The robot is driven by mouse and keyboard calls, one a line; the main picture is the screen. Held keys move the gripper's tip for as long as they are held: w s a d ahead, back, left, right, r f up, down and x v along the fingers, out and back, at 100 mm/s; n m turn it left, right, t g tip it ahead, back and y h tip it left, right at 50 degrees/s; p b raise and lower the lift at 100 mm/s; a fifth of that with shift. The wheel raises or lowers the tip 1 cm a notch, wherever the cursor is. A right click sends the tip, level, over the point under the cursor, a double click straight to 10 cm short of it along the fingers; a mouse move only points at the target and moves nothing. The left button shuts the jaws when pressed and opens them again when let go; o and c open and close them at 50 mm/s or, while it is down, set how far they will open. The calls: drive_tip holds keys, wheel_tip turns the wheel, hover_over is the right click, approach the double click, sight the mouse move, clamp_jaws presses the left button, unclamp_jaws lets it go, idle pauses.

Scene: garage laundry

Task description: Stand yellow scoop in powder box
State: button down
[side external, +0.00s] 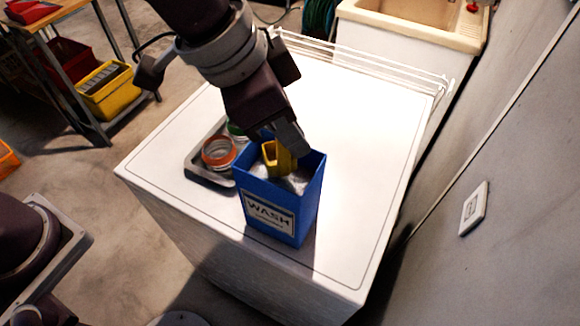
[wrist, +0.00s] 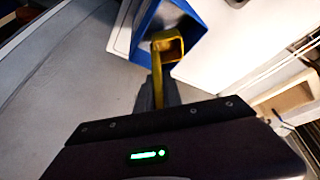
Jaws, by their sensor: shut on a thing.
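The blue powder box (side external: 311,208), labelled WASH, stands upright and open on the white machine top, with pale grey powder inside. The yellow scoop (side external: 277,158) is at the box's opening, its lower part inside the walls. My gripper (side external: 291,141) is above the box and shut on the scoop. In the wrist view the yellow scoop (wrist: 167,48) extends from my gripper (wrist: 158,92) over the blue box (wrist: 196,38). Whether the scoop touches the powder I cannot tell.
A grey tray (side external: 197,172) with an orange-rimmed jar (side external: 218,152) and a green-rimmed one (side external: 236,130) sits left of the box. A white wire rail (side external: 365,62) runs along the back edge. The machine top (side external: 370,150) is clear to the right.

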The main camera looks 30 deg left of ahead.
sight(290, 169)
wheel_tip(290, 169, down, 7)
drive_tip(key=shift+f, duration=0.15)
drive_tip(key=shift+f, duration=0.2)
drive_tip(key=c, duration=1.8)
unclamp_jaws()
drive_tip(key=shift+r, duration=0.1)
